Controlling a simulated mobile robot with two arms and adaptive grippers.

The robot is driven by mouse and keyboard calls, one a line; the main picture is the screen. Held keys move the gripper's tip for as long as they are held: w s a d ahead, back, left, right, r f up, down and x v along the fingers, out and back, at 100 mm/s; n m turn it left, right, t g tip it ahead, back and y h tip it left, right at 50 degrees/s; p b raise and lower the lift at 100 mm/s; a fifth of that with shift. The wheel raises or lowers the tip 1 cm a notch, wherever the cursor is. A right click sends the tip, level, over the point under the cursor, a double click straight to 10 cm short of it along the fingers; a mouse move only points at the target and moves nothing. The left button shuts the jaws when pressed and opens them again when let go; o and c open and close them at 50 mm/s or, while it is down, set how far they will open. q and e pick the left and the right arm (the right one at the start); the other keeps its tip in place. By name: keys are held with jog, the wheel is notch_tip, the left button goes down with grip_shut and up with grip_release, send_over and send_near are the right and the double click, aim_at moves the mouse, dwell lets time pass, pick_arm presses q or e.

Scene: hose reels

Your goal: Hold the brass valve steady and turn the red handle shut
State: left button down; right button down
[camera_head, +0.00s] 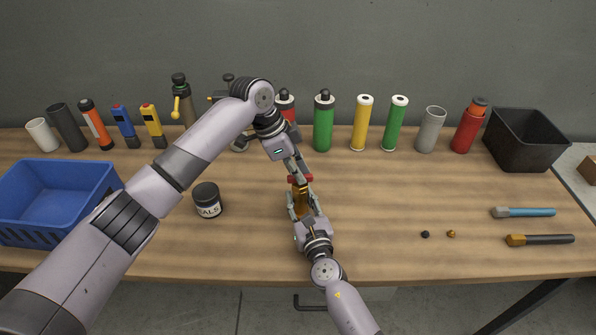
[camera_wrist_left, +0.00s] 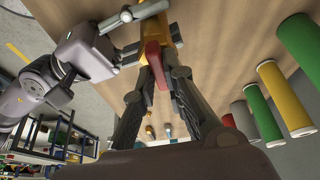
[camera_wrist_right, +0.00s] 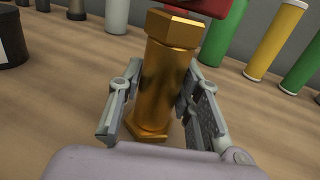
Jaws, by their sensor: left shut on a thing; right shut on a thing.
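The brass valve (camera_wrist_right: 168,75) stands roughly upright between the fingers of my right gripper (camera_head: 302,207), which is shut on its body. The red handle (camera_head: 300,179) sits at the valve's top; only its lower edge shows in the right wrist view (camera_wrist_right: 203,6). My left gripper (camera_head: 297,170) comes down from above and is shut on the red handle, which shows between its fingertips in the left wrist view (camera_wrist_left: 153,52). In the head view the fingers partly hide the valve (camera_head: 301,196). I cannot tell whether its base touches the table.
A black jar (camera_head: 207,199) stands left of the valve, beyond it a blue crate (camera_head: 60,170). Several canisters and tools line the back. A black bin (camera_head: 525,138) is at the back right. Two brushes (camera_head: 526,212) (camera_head: 540,239) and two small caps (camera_head: 425,234) (camera_head: 451,233) lie at the right.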

pick_arm(q)
jog(key=shift+m, duration=0.6)
jog(key=shift+a+m+g, duration=0.1)
jog(key=shift+m+g, duration=0.2)
jog(key=c, duration=1.6)
grip_release()
jog(key=shift+c, duration=0.2)
jog(key=shift+r, duration=0.1)
jog(key=v, duration=1.1)
jog(key=shift+a+r, duration=0.2)
jog(key=shift+r, duration=0.15)
pick_arm(e)
jog(key=c, duration=1.1)
grip_release()
